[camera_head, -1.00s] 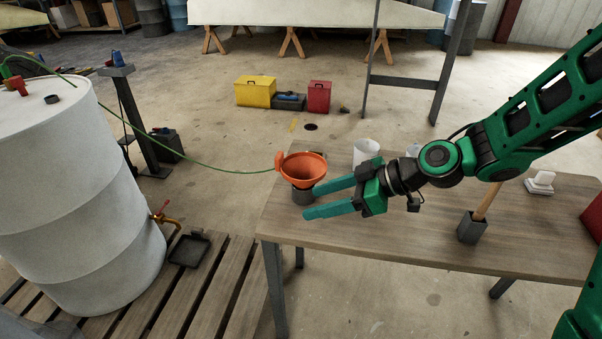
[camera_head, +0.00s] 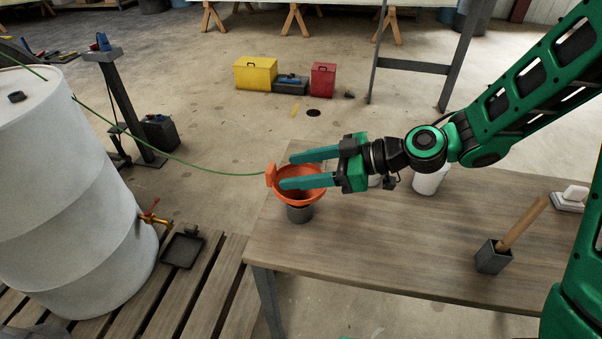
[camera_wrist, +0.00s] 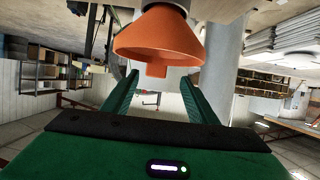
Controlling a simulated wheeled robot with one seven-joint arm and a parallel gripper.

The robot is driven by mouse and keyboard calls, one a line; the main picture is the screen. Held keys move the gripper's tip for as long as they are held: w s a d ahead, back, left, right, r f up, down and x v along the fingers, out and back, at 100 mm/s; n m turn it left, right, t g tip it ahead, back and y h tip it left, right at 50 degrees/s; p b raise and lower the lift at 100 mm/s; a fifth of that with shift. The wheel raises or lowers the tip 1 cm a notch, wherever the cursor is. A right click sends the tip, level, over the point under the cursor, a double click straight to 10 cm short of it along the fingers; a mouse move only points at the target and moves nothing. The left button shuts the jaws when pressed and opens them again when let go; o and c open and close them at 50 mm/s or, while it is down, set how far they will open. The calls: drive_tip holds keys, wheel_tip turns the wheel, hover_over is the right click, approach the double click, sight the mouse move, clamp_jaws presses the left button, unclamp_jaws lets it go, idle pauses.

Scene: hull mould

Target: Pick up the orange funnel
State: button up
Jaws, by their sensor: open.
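The orange funnel (camera_head: 299,198) stands mouth up in a dark grey holder (camera_head: 299,214) at the table's left end. Its tab (camera_head: 271,176) sticks out at the rim's left side. My gripper (camera_head: 286,171) is open and reaches in from the right. In the head view one finger crosses over the funnel's mouth and the other lies just behind its far rim. In the wrist view the funnel (camera_wrist: 158,38) appears upside down, with its tab between and beyond the open fingertips (camera_wrist: 160,80). Nothing is held. I cannot tell whether a finger touches the funnel.
On the wooden table (camera_head: 380,245) stand a white cup (camera_head: 431,179), another partly hidden behind my gripper, and a grey holder (camera_head: 493,257) with a wooden handle (camera_head: 522,224). A white drum (camera_head: 70,190) with a brass tap (camera_head: 154,218) stands left. A green hose (camera_head: 180,160) runs behind the funnel.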

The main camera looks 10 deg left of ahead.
sight(274, 171)
drive_tip(key=shift+w+a, duration=0.2)
drive_tip(key=x, duration=0.4)
drive_tip(key=shift+w+a+f, duration=0.1)
drive_tip(key=shift+w+a, duration=0.05)
drive_tip(key=shift+w, duration=0.05)
drive_tip(key=x, duration=0.6)
drive_tip(key=c, duration=1.1)
